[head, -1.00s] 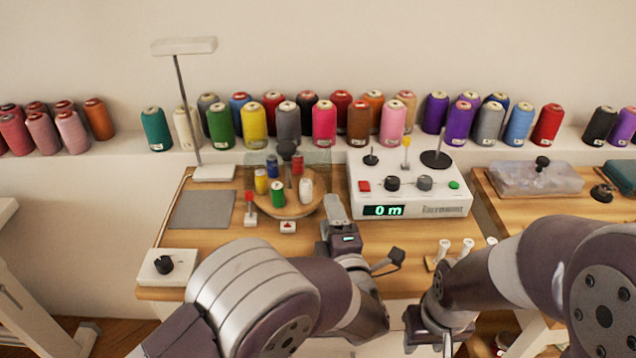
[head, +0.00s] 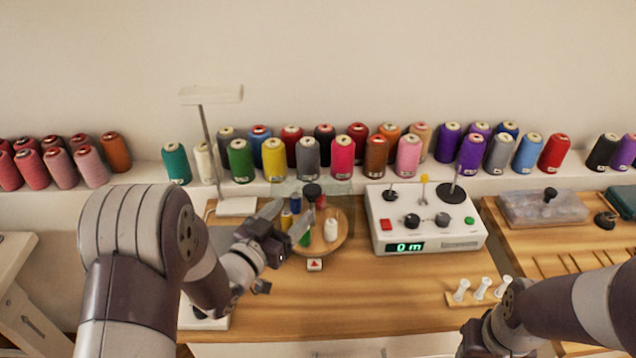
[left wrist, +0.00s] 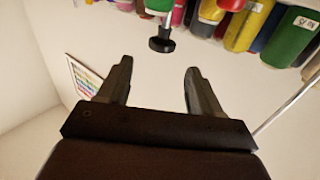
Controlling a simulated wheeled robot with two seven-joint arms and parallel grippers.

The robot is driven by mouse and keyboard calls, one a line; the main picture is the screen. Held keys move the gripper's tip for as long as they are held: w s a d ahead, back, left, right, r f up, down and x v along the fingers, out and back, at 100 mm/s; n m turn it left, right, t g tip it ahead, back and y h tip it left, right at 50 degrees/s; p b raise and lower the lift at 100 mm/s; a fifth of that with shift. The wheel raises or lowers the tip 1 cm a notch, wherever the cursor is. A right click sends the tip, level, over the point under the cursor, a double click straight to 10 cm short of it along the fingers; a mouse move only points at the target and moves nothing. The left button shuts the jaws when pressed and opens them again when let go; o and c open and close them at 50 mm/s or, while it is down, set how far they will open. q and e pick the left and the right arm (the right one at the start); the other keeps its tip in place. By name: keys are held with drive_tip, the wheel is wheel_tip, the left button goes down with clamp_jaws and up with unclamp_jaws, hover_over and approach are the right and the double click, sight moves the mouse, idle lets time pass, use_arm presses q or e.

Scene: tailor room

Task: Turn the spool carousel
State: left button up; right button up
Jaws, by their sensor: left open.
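The spool carousel (head: 338,241) is a round wooden plate on the table, with small coloured spools around a black-knobbed centre post. The black knob (head: 312,190) also shows beyond the fingers in the left wrist view (left wrist: 161,44). A white spool (head: 330,230) stands at the right of the plate.
A white control box (head: 430,250) reading "0 m" stands right of the carousel. A small red-marked block (head: 314,264) lies in front of it. A white thread stand (head: 236,206) rises behind left. White bobbins (head: 481,288) sit front right. The table's front middle is clear.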

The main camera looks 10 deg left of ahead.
sight(307, 194)
use_arm(q)
drive_tip(key=x, duration=0.9)
drive_tip(key=shift+w+a, duration=0.1)
use_arm(e)
drive_tip(key=shift+a, duration=0.1)
